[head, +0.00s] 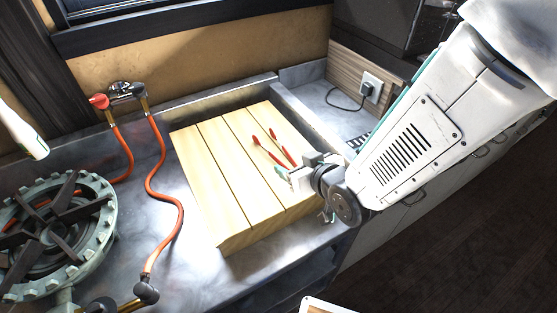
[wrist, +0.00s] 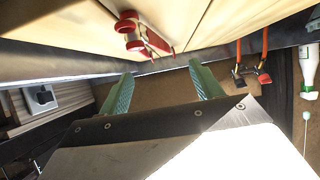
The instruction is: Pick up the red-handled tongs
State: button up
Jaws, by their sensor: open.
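The red-handled tongs (head: 276,150) lie on the slatted wooden board (head: 200,165), toward its right side. Their two red handles spread apart, pointing away from me. My gripper (head: 284,174) is just at the near end of the tongs, low over the board, and hides part of them. In the wrist view the tongs (wrist: 146,36) show red and pale parts, beyond the tips of my gripper (wrist: 161,70). The two green fingers stand wide apart with nothing between them. I cannot tell the exact gap to the tongs.
A gas burner (head: 55,235) stands on the metal counter at left. An orange hose (head: 163,190) runs between it and the board. A raised metal edge (head: 305,122) borders the board at right. A white bottle (head: 20,128) is at far left. Much of the board is bare.

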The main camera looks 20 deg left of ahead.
jog(key=x, duration=0.7)
jog(key=shift+w, duration=0.4)
grip_shut()
